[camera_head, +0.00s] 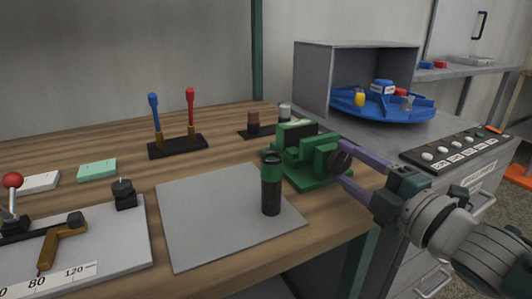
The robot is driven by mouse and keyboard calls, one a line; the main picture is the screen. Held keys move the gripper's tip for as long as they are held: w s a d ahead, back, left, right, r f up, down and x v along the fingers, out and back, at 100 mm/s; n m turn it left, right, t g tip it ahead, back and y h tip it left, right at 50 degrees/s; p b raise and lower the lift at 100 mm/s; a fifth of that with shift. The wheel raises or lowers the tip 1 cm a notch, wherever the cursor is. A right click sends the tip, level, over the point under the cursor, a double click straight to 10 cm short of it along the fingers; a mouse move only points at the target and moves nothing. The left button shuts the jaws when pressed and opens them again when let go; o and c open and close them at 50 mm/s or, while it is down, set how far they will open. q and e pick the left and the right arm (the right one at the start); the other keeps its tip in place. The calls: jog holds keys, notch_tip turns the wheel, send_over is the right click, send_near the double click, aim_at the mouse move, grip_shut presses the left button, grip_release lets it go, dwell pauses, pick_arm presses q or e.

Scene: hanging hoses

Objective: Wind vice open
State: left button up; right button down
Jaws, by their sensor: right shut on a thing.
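The green vice (302,163) stands near the right end of the wooden bench, its jaws at the top. What lies between the jaws is hard to make out. My right gripper (346,163) comes in from the right and is shut on the vice's dark round handle (339,162) on the vice's right side. The purple fingers lie on either side of the handle and partly hide it. My left gripper is not in view.
A grey open box (312,78) and a blue carousel (350,106) stand behind right. A button panel (455,148) lies right. Two levers (178,146) stand behind left.

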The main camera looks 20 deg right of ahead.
jog(key=shift+n, duration=1.1)
jog(key=shift+c, duration=1.1)
grip_release()
jog(key=s, duration=1)
jog(key=shift+d, duration=0.35)
